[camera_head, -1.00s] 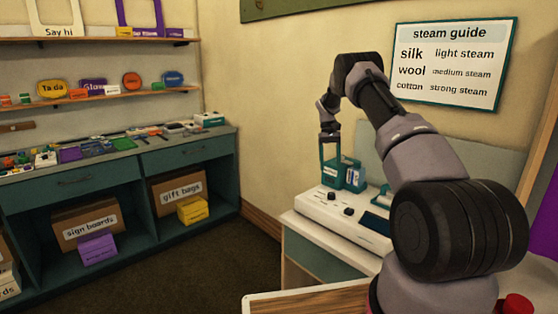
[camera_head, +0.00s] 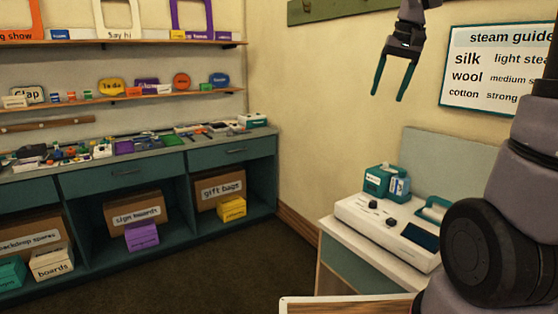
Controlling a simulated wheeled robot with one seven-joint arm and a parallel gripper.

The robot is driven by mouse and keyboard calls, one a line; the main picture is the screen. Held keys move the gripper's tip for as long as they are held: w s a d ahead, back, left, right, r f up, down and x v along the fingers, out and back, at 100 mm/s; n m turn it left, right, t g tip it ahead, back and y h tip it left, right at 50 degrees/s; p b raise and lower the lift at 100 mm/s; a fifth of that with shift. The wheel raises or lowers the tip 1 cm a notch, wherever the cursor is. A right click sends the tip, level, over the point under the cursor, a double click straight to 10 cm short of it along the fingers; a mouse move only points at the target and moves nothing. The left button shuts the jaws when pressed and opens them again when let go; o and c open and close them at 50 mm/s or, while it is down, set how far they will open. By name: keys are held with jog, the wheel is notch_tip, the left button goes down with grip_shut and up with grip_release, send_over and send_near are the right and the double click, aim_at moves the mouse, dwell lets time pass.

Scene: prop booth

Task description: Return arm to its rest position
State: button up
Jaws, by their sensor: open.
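My gripper (camera_head: 392,84) hangs at the upper middle right of the head view, in front of the bare wall. Its two teal-green fingers point down and stand apart with nothing between them. The gripper is well above the white steamer-like console (camera_head: 380,228) and apart from it. Part of my arm runs out of the top of the frame, and more of it shows at the right edge.
A teal container (camera_head: 386,181) stands on the back of the console, with a teal-handled piece (camera_head: 434,209) to its right. A steam guide sign (camera_head: 500,68) hangs on the wall. A cluttered counter (camera_head: 216,158) stands left. Open floor (camera_head: 245,265) lies between.

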jog(key=s+a+f+m+t, duration=0.1)
jog(key=s+a+t, duration=0.2)
jog(key=s, duration=1.5)
jog(key=shift+f+t, duration=0.2)
jog(key=shift+t, duration=0.4)
jog(key=shift+a, duration=0.1)
